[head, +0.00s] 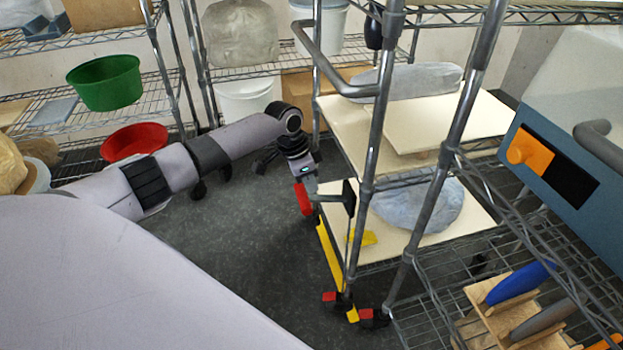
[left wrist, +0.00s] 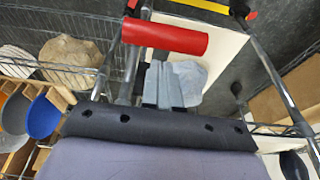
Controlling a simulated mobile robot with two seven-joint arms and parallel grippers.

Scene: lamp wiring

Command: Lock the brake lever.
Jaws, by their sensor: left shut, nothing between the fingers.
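The brake lever has a red grip (head: 303,198) and appears joined to a yellow bar (head: 329,255) that runs down along the wheeled cart (head: 366,190). In the left wrist view the red grip (left wrist: 165,37) lies across the picture just beyond my fingertips. My left gripper (head: 312,186) is shut and empty, right beside the grip. Its grey fingers also show in the left wrist view (left wrist: 165,80). I cannot tell whether they touch the grip. Red tabs (head: 329,297) show low by the casters. My right gripper is not in view.
The cart's shelves hold grey-blue bundles (head: 418,205). A wire rack at left holds a green tub (head: 105,84) and a red bowl (head: 134,141). A blue-grey case (head: 580,130) and a wooden tool holder (head: 500,315) are at right. The floor (head: 250,235) left of the cart is clear.

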